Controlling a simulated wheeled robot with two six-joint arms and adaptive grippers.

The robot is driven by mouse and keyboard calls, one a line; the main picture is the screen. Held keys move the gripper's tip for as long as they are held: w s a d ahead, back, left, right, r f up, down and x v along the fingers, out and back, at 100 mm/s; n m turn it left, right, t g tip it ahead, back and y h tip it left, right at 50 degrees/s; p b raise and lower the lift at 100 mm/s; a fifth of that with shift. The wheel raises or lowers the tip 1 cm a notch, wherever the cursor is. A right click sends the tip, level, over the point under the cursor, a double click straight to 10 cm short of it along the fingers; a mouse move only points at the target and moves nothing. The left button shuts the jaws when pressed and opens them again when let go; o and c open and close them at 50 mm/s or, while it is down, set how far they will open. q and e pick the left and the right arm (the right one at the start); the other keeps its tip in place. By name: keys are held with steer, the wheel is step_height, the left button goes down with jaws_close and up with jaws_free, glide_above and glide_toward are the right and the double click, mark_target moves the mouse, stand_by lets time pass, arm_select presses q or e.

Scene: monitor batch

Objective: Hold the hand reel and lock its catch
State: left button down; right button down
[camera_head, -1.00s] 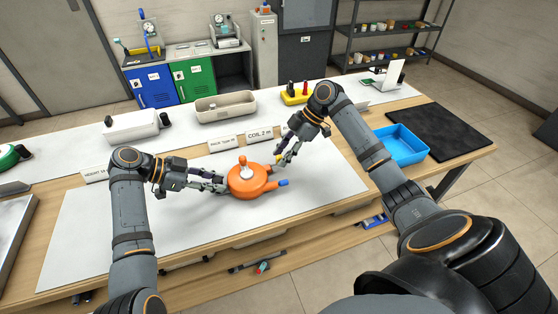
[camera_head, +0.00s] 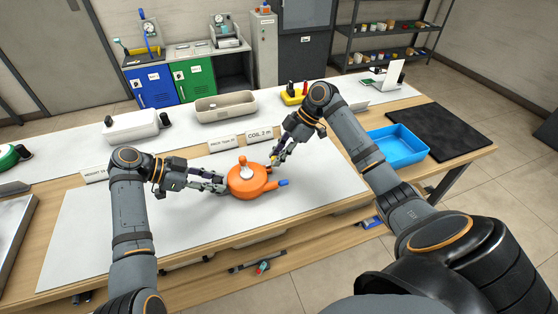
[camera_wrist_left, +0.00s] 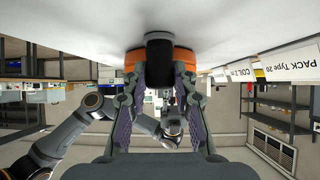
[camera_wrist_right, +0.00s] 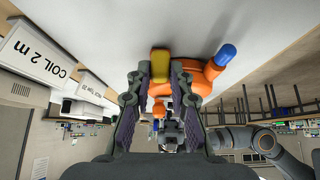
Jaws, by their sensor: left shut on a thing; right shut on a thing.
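The orange hand reel (camera_head: 246,182) lies on the white mat, with an orange knob on top and a blue-tipped orange arm (camera_head: 283,182) at its right. My left gripper (camera_head: 221,186) is at the reel's left side. In the left wrist view it is shut on the reel's dark grip (camera_wrist_left: 159,50), with orange showing on both sides. My right gripper (camera_head: 273,161) is at the reel's far right edge. In the right wrist view its fingers are shut on the yellow catch (camera_wrist_right: 160,64), beside the orange body. Whether the catch is locked cannot be told.
Signs, one reading COIL 2 m (camera_head: 260,134), stand behind the reel. A beige tray (camera_head: 226,109) is at the back. A blue bin (camera_head: 398,146) and a black mat (camera_head: 441,130) are at the right. The white mat (camera_head: 110,235) is clear in front.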

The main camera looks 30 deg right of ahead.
steer(key=shift+w+a, duration=0.1)
steer(key=shift+a, duration=0.4)
steer(key=c, duration=1.1)
jaws_free()
steer(key=v, duration=1.2)
steer(key=shift+d, duration=0.1)
